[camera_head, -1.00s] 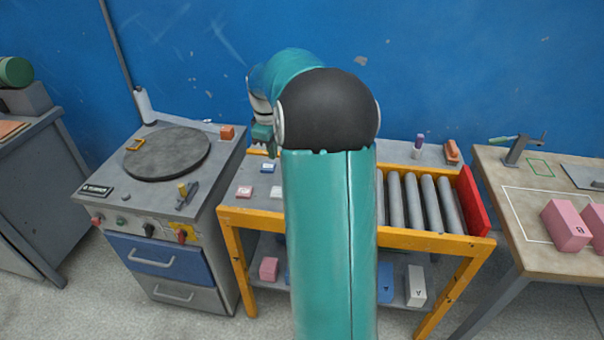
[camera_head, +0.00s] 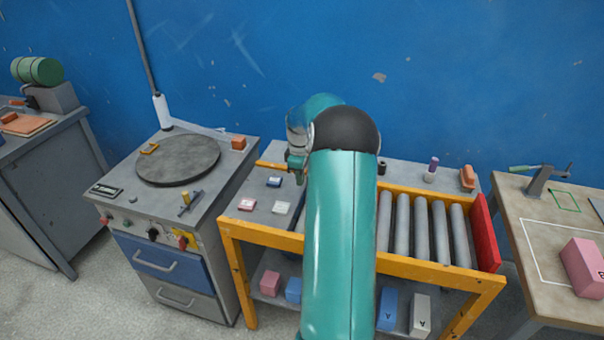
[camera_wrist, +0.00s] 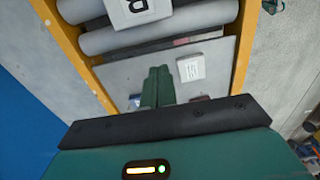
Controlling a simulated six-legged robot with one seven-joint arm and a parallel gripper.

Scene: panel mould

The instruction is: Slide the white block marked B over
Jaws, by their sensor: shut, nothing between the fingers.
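The white block marked B (camera_wrist: 138,12) lies on the grey rollers at the top edge of the wrist view, partly cut off. In the head view my arm hides it. My gripper (camera_wrist: 157,84) has its green fingers together with nothing between them. In the wrist view it is over the grey plate beside the rollers, apart from the block. In the head view my gripper (camera_head: 298,170) shows small at the left of my arm, above the grey plate (camera_head: 262,213).
A small white tag (camera_wrist: 191,68) lies near my fingers. Pink (camera_head: 246,204) and blue (camera_head: 274,182) tags lie on the plate. The yellow frame (camera_head: 410,263) edges the rollers (camera_head: 422,230), with a red end stop (camera_head: 485,232) at right. Several blocks stand on the lower shelf.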

